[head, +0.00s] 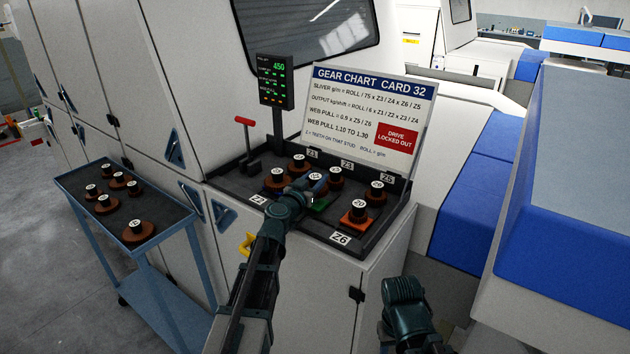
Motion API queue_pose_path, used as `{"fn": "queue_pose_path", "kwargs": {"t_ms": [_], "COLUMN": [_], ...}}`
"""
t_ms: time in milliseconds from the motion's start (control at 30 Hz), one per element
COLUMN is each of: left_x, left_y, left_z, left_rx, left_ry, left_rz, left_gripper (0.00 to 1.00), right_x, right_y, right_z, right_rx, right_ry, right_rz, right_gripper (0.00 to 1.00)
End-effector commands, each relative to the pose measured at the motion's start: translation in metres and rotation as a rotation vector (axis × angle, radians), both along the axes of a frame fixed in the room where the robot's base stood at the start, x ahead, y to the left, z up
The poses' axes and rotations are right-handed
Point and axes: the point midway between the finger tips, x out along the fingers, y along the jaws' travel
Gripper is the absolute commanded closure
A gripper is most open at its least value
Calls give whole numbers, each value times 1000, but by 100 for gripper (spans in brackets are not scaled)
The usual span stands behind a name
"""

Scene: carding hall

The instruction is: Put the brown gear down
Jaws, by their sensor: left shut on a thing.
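My left gripper (316,190) reaches over the black gear tray (228,184) on the machine. It is shut on a brown gear (316,179) with a dark hub and a pale number label. The gripper partly hides this gear, and I cannot tell whether it touches the tray. A green patch (320,204) shows just below it. Other brown gears stand around it: one at the left (278,180), one behind (299,164), one at the right (376,191). A gear labelled 20 (358,212) sits on an orange square near Z6.
A blue cart (178,222) at the left carries several brown gears. A red-handled lever (249,145), a display post (276,85) and a gear chart board (368,115) stand at the tray's back. Part of my right arm shows at the bottom.

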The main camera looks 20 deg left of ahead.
Motion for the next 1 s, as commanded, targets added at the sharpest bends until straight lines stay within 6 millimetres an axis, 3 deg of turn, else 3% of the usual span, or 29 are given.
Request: {"fn": "queue_pose_path", "kwargs": {"t_ms": [433,467,600,1000], "left_x": [-2,-2,-3,-7], "left_y": [-1,-1,-2,-3], "left_z": [-12,-12,-13,-12], "left_rx": [-5,-5,-6,-5], "left_ry": [1,2,2,2], "left_rz": [-2,-3,-4,-7], "left_gripper": [100,45,21,21], "right_x": [0,0,0,0], "right_y": [0,0,0,0], "right_z": [-12,-12,-13,-12], "right_rx": [0,0,0,0], "right_ry": [0,0,0,0], "right_rz": [0,0,0,0], "right_gripper": [50,50,50,50]}}
